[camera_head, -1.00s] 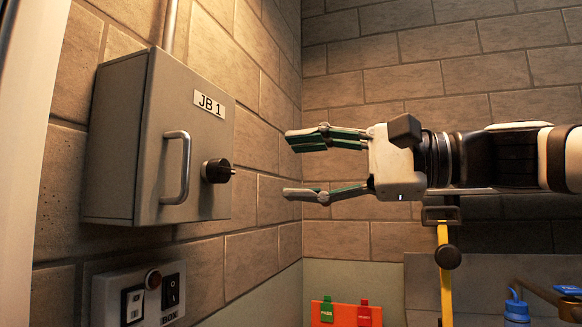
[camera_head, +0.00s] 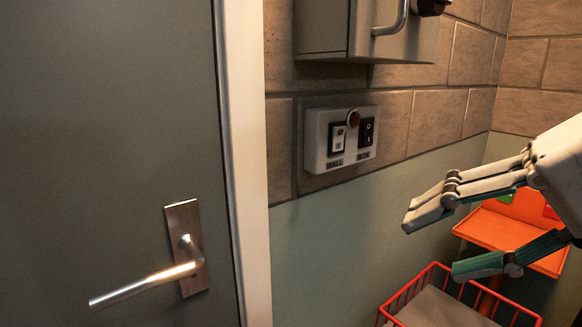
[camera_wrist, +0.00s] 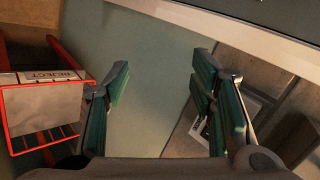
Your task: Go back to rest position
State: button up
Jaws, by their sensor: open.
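My gripper (camera_head: 448,240) is at the right of the head view, open and empty. Its fingers point left and a little down, with a wide gap between them. In the wrist view the green-padded fingers (camera_wrist: 160,100) are apart with nothing between them but the pale green lower wall. No finger touches anything that I can see.
A grey door (camera_head: 110,120) with a metal handle (camera_head: 150,283) fills the left. A grey box (camera_head: 330,25) and a switch panel (camera_head: 316,140) are on the wall.

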jog(key=s+d+f+n+g+h, duration=0.2)
jog(key=s+f+n+g+h, duration=0.15)
jog(key=s+f, duration=0.35)
jog(key=s+d+f+n+g+h, duration=0.2)
jog(key=s+d+f+n+h, duration=0.15)
jog(key=f, duration=0.55)
notch_tip(320, 180, up, 22)
jog(key=a+t+p, duration=0.1)
jog(key=t+p, duration=0.2)
jog(key=p, duration=1.6)
jog(key=shift+a+f+m+p, duration=0.2)
jog(key=shift+a+m+p, duration=0.1)
jog(key=shift+m+p, duration=0.1)
jog(key=shift+t, duration=0.25)
